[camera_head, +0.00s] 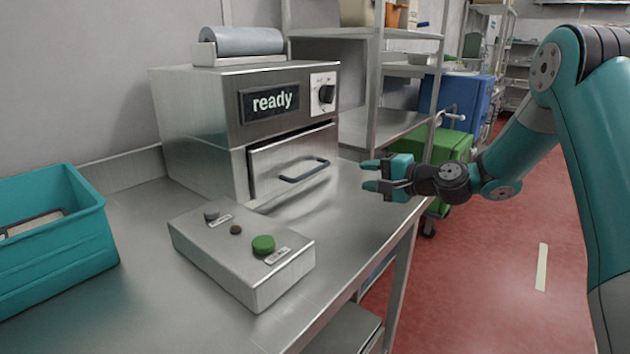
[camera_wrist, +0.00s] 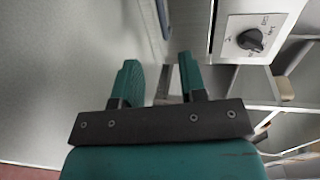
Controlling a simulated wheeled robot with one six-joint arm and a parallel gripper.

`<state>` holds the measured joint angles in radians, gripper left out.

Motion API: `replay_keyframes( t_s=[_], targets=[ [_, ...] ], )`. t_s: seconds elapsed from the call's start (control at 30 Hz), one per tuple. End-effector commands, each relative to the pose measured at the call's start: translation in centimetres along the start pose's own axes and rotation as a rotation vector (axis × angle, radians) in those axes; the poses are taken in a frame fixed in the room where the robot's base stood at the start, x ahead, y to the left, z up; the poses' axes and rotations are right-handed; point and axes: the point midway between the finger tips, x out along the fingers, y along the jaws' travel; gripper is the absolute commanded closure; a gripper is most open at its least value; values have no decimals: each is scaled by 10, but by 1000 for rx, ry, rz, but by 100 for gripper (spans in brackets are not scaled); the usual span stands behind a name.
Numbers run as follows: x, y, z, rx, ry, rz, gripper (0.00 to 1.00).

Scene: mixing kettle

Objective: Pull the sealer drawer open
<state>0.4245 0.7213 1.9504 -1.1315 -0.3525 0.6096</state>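The sealer (camera_head: 235,130) is a steel box on the steel table, with a "ready" display and a dark knob (camera_head: 326,94); the knob also shows in the wrist view (camera_wrist: 250,40). Its drawer (camera_head: 290,162) is in the lower front, with a dark bar handle (camera_head: 305,171). The drawer front looks close to the body; I cannot tell if it is fully shut. My gripper (camera_head: 366,175) is open and empty, to the right of the handle and apart from it. In the wrist view its two teal fingers (camera_wrist: 160,80) are spread with nothing between them.
A control box (camera_head: 240,250) with a green button (camera_head: 263,244) stands on the table in front of the sealer. A teal crate (camera_head: 50,245) is at the left. A shelf rack (camera_head: 380,75) and green bin (camera_head: 450,146) stand behind. The red floor at right is open.

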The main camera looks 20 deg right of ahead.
Motion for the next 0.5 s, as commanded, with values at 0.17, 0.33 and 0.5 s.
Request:
replay_keyframes(
  t_s=[0.17, 0.33, 0.5],
  targets=[
    [34, -2, 3, -5, -7, 2, 62],
    [74, -3, 4, -7, -8, 2, 62],
    [113, -2, 4, -8, -8, 2, 62]
  ],
)
